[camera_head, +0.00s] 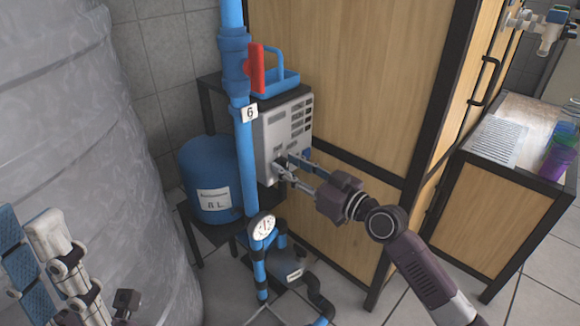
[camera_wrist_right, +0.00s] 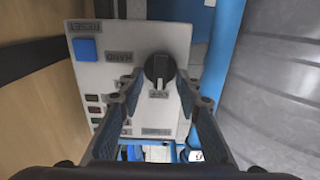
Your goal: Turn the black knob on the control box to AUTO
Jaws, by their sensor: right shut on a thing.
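The control box (camera_head: 272,150) is a pale grey vented case behind the blue pipe. In the right wrist view its panel (camera_wrist_right: 92,72) appears upside down, with a blue button (camera_wrist_right: 85,49), a HAND label and an OFF label. The round black knob (camera_wrist_right: 152,69) has its white mark pointing down in that picture, at the OFF label. My right gripper (camera_head: 283,166) is at the box front, its fingers (camera_wrist_right: 158,84) on both sides of the knob and shut on it. The knob is hidden in the head view. My left gripper (camera_head: 42,228) is open and empty at lower left.
A blue pipe (camera_head: 246,165) with a red-handled valve (camera_head: 257,68) and a gauge (camera_head: 262,227) runs beside the box. A blue drum (camera_head: 205,165) and large grey tank (camera_head: 75,120) stand left. A wooden cabinet (camera_head: 350,70) stands behind.

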